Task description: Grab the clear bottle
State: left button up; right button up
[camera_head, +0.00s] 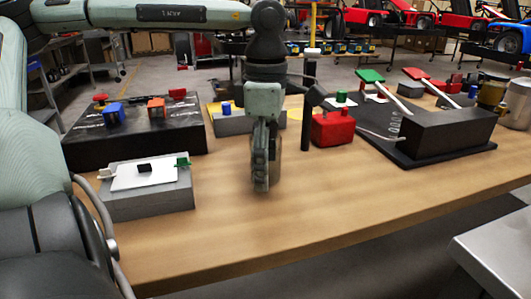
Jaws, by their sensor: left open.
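My left gripper (262,180) points down over the middle of the wooden table, with its arm coming in from the upper left. Its jaws are open and seen nearly edge-on. A dim, see-through shape, perhaps the clear bottle (278,152), shows just at the gripper's right side. Most of it is hidden by the gripper, and I cannot tell whether they touch. My right gripper is out of view.
The wooden table (330,205) is bare in front. A grey box (150,203) and a black board (85,150) with coloured parts stand left. A red box (333,129) and a black stand (437,134) with levers stand right. A metal surface (495,250) is at lower right.

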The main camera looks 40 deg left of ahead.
pick_arm(q)
jog(key=shift+c, duration=0.6)
jog(key=c, duration=1.1)
jog(key=shift+c, duration=0.2)
